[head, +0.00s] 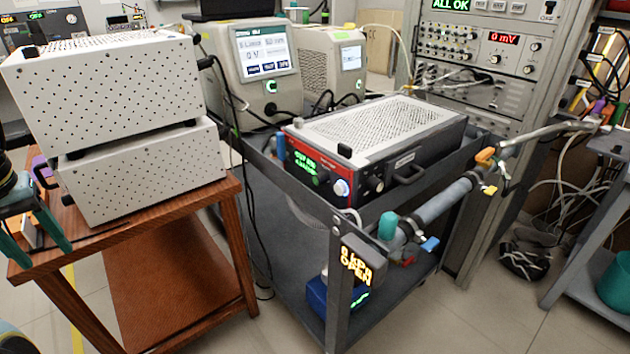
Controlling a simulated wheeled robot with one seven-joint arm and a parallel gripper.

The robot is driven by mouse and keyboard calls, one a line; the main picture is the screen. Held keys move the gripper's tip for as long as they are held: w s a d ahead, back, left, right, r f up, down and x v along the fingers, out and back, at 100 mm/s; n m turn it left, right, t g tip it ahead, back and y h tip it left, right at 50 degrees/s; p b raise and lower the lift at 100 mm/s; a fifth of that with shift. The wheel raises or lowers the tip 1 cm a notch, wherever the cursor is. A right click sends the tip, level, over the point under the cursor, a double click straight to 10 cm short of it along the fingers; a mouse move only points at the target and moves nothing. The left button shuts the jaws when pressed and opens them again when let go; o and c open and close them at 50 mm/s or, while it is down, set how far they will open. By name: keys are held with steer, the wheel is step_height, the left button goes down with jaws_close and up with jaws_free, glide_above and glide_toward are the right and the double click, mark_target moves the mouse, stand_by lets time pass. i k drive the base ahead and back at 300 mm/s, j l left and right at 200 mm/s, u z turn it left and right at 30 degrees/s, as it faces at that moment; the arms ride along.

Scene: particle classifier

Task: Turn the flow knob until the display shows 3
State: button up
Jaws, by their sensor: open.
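I cannot tell for certain which knob is the flow knob. A red-fronted instrument (312,190) sits on the grey cart, with a lit bluish-white knob (341,187) on its face. Its green display (307,162) is too blurred to read. Behind it, a beige unit has a screen (264,51) that seems to show L/min and 0 V, with a dark knob (270,109) below. My gripper (46,256) is at the left edge, partly cut off, with teal fingers spread apart. It is empty and far from both knobs, by the wooden table.
Two stacked perforated white boxes (140,165) stand on the wooden table (225,190), between my gripper and the cart (272,205). A pipe with coloured valve handles (445,203) runs along the cart's right side. Floor is free in front.

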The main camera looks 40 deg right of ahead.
mark_target(319, 179)
steer(key=k+u, duration=0.15)
steer(key=u, duration=0.2)
steer(key=k+u, duration=0.1)
steer(key=u, duration=0.25)
steer(key=k+u, duration=0.15)
steer(key=u, duration=0.25)
